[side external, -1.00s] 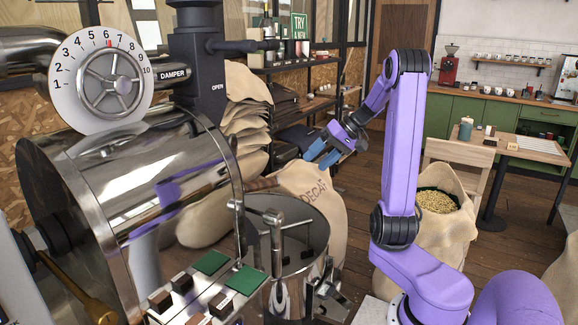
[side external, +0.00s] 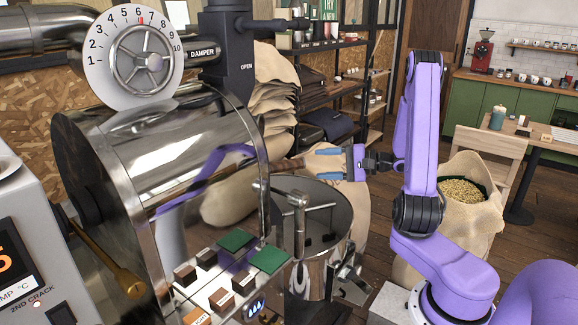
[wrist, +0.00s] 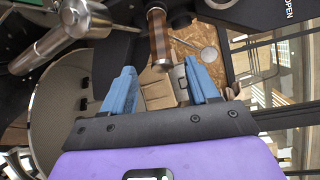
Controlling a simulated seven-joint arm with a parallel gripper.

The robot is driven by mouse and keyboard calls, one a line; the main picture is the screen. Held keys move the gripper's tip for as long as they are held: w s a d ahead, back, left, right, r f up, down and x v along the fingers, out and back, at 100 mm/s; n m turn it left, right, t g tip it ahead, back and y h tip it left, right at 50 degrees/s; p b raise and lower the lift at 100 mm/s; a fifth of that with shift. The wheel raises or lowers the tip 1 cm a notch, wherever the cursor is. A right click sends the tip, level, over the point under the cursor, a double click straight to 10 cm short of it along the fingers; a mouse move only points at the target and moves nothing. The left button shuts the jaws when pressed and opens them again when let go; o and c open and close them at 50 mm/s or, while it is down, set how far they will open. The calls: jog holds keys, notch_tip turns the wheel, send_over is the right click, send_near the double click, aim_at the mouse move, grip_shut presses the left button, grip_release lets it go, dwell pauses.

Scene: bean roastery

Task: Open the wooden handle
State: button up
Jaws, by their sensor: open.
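The wooden handle (side external: 285,165) is a short brown bar sticking out from the front of the shiny roaster drum (side external: 200,145), pointing right. My gripper (side external: 322,164) has blue fingers pointing left, spread apart, close to the handle's free end. In the wrist view the handle (wrist: 159,38) has a dark metal cap and comes down from the top, its end at about the gap between my open fingertips (wrist: 160,66). Nothing is held. I cannot tell whether the fingers touch the handle.
A round metal cooling bin (side external: 325,205) with an upright metal fitting (side external: 298,215) stands below my gripper. A button panel (side external: 220,280) is in front. A sack of beans (side external: 460,190) stands behind my arm. Sacks (side external: 270,95) are stacked behind the drum.

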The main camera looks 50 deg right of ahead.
aim_at(289, 165)
jog(key=x, duration=1)
jog(key=shift+w+a, duration=0.2)
jog(key=shift+w, duration=0.05)
